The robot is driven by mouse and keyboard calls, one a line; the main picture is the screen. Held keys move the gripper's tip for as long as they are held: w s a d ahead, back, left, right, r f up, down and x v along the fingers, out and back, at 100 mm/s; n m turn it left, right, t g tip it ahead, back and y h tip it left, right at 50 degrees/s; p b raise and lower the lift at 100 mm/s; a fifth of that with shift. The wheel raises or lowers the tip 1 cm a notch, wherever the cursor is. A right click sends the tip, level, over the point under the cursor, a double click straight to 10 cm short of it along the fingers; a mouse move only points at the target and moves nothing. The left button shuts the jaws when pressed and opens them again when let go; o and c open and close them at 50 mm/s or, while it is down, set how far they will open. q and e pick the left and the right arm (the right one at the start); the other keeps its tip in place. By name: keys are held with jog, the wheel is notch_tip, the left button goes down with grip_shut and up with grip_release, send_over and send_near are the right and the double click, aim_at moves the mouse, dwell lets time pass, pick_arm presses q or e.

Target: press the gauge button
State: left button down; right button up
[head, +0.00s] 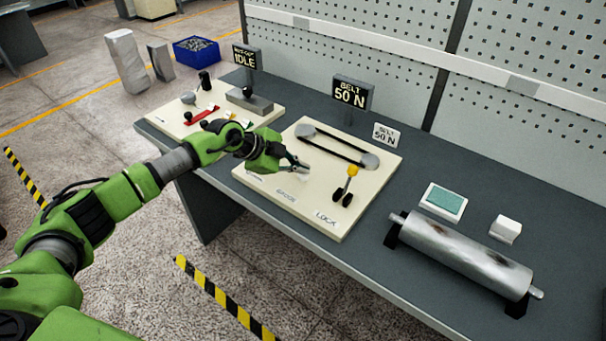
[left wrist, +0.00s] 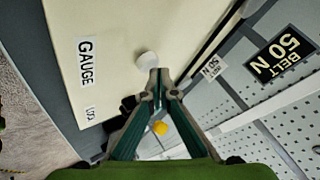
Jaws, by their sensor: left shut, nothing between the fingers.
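The gauge button is a white round knob (left wrist: 147,60) on the cream panel in the left wrist view, beside the GAUGE label (left wrist: 86,62). In the head view I cannot make the button out clearly near my gripper. My left gripper (head: 302,166) is shut and empty, low over the cream panel (head: 262,183). In the left wrist view its fingertips (left wrist: 157,76) appear right beside the button; I cannot tell whether they touch it. The display (head: 350,93) reads BELT 50 N. My right gripper is not in view.
On the same panel are a black belt on two pulleys (head: 368,160) and a yellow lever (head: 350,183) with black parts near LOCK. A second panel (head: 165,120) with a red handle lies to the left. A metal roller (head: 460,255) rests at the right.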

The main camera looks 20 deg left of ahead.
aim_at(301, 176)
pick_arm(q)
jog(key=shift+f, duration=0.5)
dwell(0.8)
jog(key=shift+r, duration=0.15)
jog(key=shift+r+p, duration=0.8)
jog(key=shift+p, duration=0.35)
notch_tip(301, 176, up, 5)
jog(key=p, duration=0.5)
jog(key=shift+p, duration=0.4)
